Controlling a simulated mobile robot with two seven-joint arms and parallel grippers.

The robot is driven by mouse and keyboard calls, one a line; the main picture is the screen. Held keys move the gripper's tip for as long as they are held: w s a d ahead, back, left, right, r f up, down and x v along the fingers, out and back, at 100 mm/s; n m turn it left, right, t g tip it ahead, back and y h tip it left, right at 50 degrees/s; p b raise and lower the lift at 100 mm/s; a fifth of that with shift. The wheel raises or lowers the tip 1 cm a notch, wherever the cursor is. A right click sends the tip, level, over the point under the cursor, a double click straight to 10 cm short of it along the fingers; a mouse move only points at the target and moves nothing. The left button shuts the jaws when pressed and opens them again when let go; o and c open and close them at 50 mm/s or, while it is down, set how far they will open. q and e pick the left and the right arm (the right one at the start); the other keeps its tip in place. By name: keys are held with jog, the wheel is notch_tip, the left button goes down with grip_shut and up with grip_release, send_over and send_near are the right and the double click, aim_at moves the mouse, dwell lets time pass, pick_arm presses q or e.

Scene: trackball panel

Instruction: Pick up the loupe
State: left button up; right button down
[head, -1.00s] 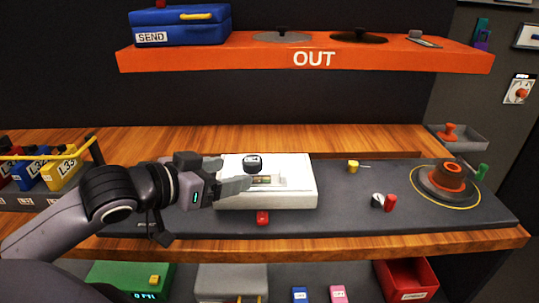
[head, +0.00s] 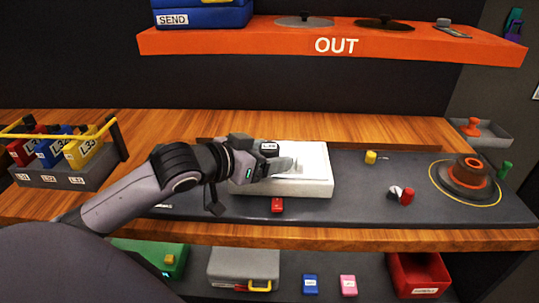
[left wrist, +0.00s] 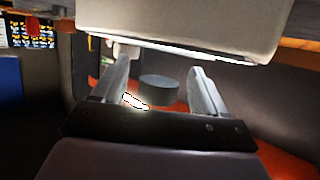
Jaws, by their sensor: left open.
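A small dark cylinder with a pale top, which looks like the loupe (head: 269,147), is by the back left of the white box (head: 315,189) on the dark mat. My left gripper (head: 287,165) reaches over the box from the left, just in front of the cylinder. In the left wrist view the dark grey cylinder (left wrist: 158,90) shows between the two spread fingers of the left gripper (left wrist: 160,84), which is open and holds nothing. I cannot tell whether a finger touches it. My right gripper is not in view.
The dark mat (head: 345,210) bears a red piece (head: 277,205), a yellow piece (head: 370,157), a red-and-silver piece (head: 407,196) and an orange-ringed trackball unit (head: 467,172). The orange OUT shelf (head: 400,45) is above the back. A rack (head: 65,176) of coloured boxes stands at left.

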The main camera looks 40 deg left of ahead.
pick_arm(q)
jog(key=shift+w+d+f, duration=0.1)
jog(key=shift+w, duration=0.15)
jog(key=c, duration=1.2)
jog(key=shift+o, duration=0.2)
